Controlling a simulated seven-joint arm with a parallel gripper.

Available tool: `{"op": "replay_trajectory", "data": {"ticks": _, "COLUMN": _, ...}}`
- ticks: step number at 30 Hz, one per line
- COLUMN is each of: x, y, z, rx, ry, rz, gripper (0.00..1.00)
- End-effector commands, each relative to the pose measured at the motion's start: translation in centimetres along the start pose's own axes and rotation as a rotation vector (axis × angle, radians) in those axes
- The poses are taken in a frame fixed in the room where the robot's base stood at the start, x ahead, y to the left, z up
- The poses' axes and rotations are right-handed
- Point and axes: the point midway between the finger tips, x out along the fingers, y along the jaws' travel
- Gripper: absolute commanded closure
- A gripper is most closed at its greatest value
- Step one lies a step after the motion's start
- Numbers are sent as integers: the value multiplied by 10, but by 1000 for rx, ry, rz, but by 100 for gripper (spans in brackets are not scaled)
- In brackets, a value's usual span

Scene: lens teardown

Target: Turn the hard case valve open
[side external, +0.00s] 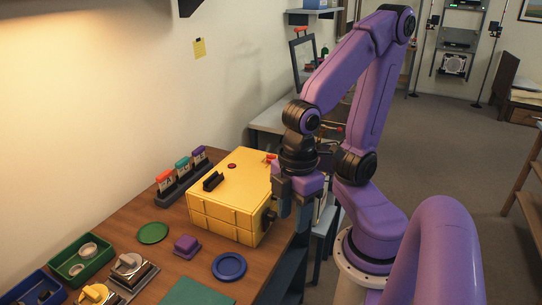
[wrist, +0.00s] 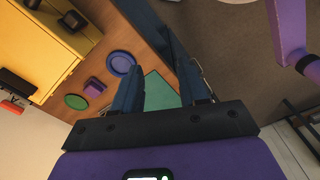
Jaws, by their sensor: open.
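The yellow hard case (side external: 235,195) stands closed on the wooden table, and it also shows at the upper left of the wrist view (wrist: 45,40). A black knob (side external: 268,218) sticks out of its right-hand side and also shows in the wrist view (wrist: 74,19). A small red round part (side external: 231,166) and a black handle (side external: 213,181) are on the lid. I cannot tell for sure which part is the valve. My gripper (side external: 293,210) points down just right of the case, apart from the knob. Its two fingers are spread and empty in the wrist view (wrist: 160,72).
A purple block (side external: 185,245), green disc (side external: 153,233) and blue disc (side external: 229,267) lie in front of the case. A rack of coloured tags (side external: 183,180) stands behind left. A green mat (side external: 195,292) and green tray (side external: 82,260) are nearer. Floor lies right of the table.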

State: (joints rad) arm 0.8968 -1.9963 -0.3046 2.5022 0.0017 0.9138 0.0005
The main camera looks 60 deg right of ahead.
Motion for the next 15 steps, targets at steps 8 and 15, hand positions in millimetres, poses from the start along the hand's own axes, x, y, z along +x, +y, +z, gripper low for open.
{"op": "replay_trajectory", "data": {"ticks": 8, "x": -6, "y": 19, "z": -10, "rx": 148, "ry": -1, "rz": 3, "gripper": 40}}
{"op": "replay_trajectory", "data": {"ticks": 15, "x": -24, "y": 78, "z": -25, "rx": 575, "ry": -4, "rz": 11, "gripper": 40}}
